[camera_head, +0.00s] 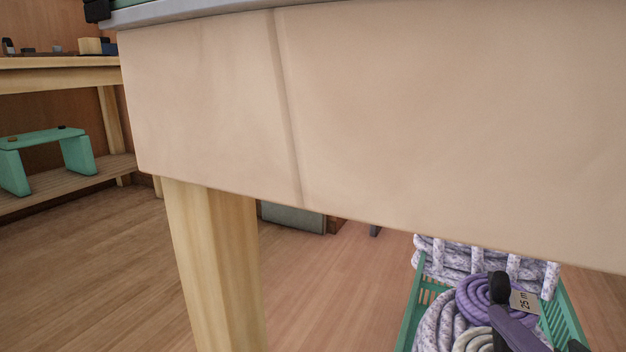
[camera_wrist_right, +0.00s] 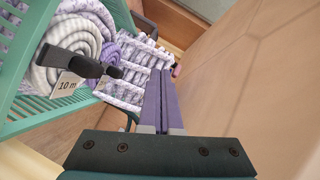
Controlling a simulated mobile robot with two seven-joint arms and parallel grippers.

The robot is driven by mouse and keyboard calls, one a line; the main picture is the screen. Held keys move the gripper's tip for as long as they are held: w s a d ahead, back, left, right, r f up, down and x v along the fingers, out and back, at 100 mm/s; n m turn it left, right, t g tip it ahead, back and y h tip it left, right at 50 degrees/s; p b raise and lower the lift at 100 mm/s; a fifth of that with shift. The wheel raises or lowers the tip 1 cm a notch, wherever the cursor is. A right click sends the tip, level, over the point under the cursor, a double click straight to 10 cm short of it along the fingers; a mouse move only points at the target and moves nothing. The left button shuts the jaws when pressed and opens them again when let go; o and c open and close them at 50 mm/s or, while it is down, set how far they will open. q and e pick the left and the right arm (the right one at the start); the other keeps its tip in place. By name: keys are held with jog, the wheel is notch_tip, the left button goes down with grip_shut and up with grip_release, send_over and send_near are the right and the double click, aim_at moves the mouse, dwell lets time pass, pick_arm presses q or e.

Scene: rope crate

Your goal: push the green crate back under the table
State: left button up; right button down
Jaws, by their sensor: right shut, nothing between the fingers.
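The green crate (camera_head: 570,318) shows at the lower right of the head view, below the table's beige front panel (camera_head: 430,120). It holds coiled white and purple ropes (camera_head: 437,325) with black straps and paper tags. In the right wrist view the crate (camera_wrist_right: 14,112) fills the upper left, with rope coils (camera_wrist_right: 60,35) inside. My right gripper (camera_wrist_right: 160,75) is shut and empty, its fingers pointing past the crate's rope-filled end; I cannot tell whether they touch it. In the head view the right gripper (camera_head: 508,322) overlaps the crate. My left gripper is not in view.
A pale wooden table leg (camera_head: 215,270) stands left of the crate. A wooden bench (camera_head: 65,75) with a green step stool (camera_head: 45,155) on its lower shelf is at the far left. A grey box (camera_head: 292,217) lies farther back. The wooden floor (camera_head: 90,265) between is clear.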

jog(key=s+a+f+n+g+y, duration=0.35)
jog(key=s+a+n+g, duration=0.45)
jog(key=n, duration=0.3)
jog(key=s+d+r+n+g+h, duration=0.2)
jog(key=s+n+g, duration=0.3)
jog(key=s, duration=0.9)
pick_arm(q)
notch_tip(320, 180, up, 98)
jog(key=p, duration=9.8)
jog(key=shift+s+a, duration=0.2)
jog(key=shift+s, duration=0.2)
pick_arm(e)
notch_tip(320, 180, up, 98)
jog(key=t, duration=0.1)
jog(key=shift+w+a+r+n, duration=0.15)
jog(key=shift+a+n, duration=0.1)
jog(key=shift+n, duration=0.05)
